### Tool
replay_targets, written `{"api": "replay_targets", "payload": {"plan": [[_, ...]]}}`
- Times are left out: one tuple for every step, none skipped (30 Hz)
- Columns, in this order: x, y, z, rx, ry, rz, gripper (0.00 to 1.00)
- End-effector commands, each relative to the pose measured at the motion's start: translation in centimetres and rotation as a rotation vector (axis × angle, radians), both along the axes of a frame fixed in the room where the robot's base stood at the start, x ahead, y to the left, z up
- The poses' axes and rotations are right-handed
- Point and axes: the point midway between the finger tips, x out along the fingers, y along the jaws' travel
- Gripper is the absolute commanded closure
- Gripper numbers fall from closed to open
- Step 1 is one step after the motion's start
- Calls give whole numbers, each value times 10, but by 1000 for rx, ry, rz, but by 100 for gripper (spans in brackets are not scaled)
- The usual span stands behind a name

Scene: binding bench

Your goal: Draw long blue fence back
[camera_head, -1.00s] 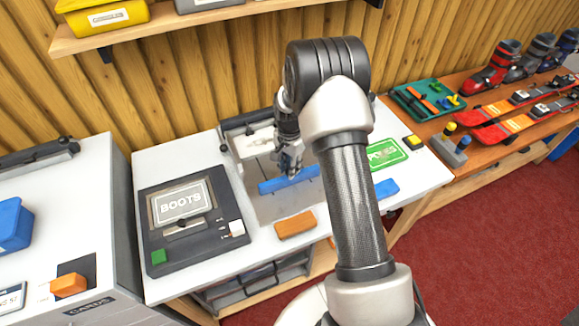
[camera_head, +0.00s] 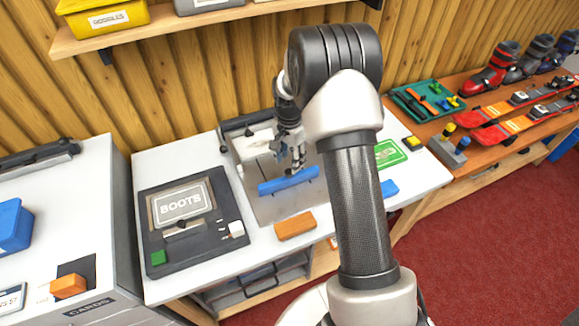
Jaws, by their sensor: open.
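The long blue fence (camera_head: 288,181) lies across the grey metal plate (camera_head: 285,207) of the machine on the white bench. My gripper (camera_head: 291,170) is open, with its fingers pointing down just at the back edge of the fence, right of its middle. I cannot tell whether the fingers touch the fence. My arm hides part of the machine's right side.
A dark BOOTS panel (camera_head: 188,222) stands left of the plate. An orange block (camera_head: 295,225) sits at the plate's front edge. A smaller blue block (camera_head: 389,188) and a green card (camera_head: 390,153) lie to the right, partly behind my arm. The wooden wall closes the back.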

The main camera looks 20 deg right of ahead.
Motion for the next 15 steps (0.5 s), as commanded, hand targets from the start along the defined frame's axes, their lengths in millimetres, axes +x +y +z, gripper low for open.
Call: {"api": "replay_targets", "payload": {"plan": [[1, 0, 13, -1, -5, 0, 56], [1, 0, 20, -1, -4, 0, 56], [1, 0, 28, -1, -4, 0, 56], [0, 0, 33, 0, -2, 0, 56], [0, 0, 39, 0, -1, 0, 56], [0, 0, 46, 0, -2, 0, 56], [0, 0, 50, 0, 0, 0, 56], [0, 0, 54, 0, 0, 0, 56], [0, 0, 58, 0, 0, 0, 56], [0, 0, 61, 0, 0, 0, 56], [0, 0, 64, 0, 1, 0, 56], [0, 0, 66, 0, 1, 0, 56], [0, 0, 67, 0, 1, 0, 56], [-1, 0, 68, 0, 1, 0, 56], [-1, 0, 69, 1, 3, 0, 56]]}}
